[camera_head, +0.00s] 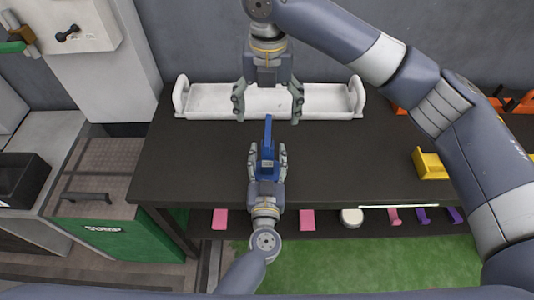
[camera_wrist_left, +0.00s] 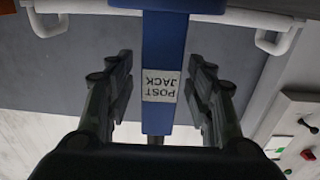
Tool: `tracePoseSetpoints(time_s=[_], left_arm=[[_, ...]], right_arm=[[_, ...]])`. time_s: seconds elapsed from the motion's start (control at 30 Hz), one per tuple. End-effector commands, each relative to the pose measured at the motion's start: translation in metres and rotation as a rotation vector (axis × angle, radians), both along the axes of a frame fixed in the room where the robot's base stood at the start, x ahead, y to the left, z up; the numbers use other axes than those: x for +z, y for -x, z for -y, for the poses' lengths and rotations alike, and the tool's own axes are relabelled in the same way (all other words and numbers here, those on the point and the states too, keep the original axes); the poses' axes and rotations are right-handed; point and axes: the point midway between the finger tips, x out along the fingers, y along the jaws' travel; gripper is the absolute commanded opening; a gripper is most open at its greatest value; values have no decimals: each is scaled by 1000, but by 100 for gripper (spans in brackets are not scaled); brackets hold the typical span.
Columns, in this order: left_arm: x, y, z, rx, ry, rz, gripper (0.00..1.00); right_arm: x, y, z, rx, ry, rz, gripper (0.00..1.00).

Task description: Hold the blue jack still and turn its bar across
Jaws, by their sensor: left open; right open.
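The blue jack (camera_head: 267,155) stands on the dark table near its front edge, with a narrow blue bar (camera_head: 268,130) pointing toward the back. In the left wrist view its blue body (camera_wrist_left: 163,50) carries an upside-down "POST JACK" label (camera_wrist_left: 161,86). My left gripper (camera_head: 268,149) comes from the front and is open, with one finger on each side of the jack. The left wrist view shows gaps between these fingers (camera_wrist_left: 160,88) and the body. My right gripper (camera_head: 268,117) is open, pointing down over the table beyond the bar's far end, holding nothing.
A long white tray (camera_head: 325,99) lies at the back of the table (camera_head: 200,165), behind my right gripper. A yellow block (camera_head: 430,165) and orange pieces (camera_head: 505,105) are at the right. Pink pieces (camera_head: 307,219) lie on a lower shelf. The table's left part is clear.

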Motion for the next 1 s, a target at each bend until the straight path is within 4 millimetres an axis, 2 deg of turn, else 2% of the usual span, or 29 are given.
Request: tracePoseSetpoints(time_s=[0.17, 0.27, 0.5, 0.7, 1.0], left_arm=[[-1, 11, 0, 0, 0, -3, 49], [-1, 27, -1, 0, 0, -4, 49], [-2, 79, -2, 0, 0, -5, 49], [-1, 110, -3, 0, -1, -3, 49], [0, 120, -4, 0, 1, 0, 49]], right_arm=[[0, 0, 0, 0, 0, 0, 83], [0, 0, 0, 0, 0, 0, 83], [0, 0, 0, 0, 0, 0, 83], [0, 0, 0, 0, 0, 0, 83], [0, 0, 0, 0, 0, 0, 83]])
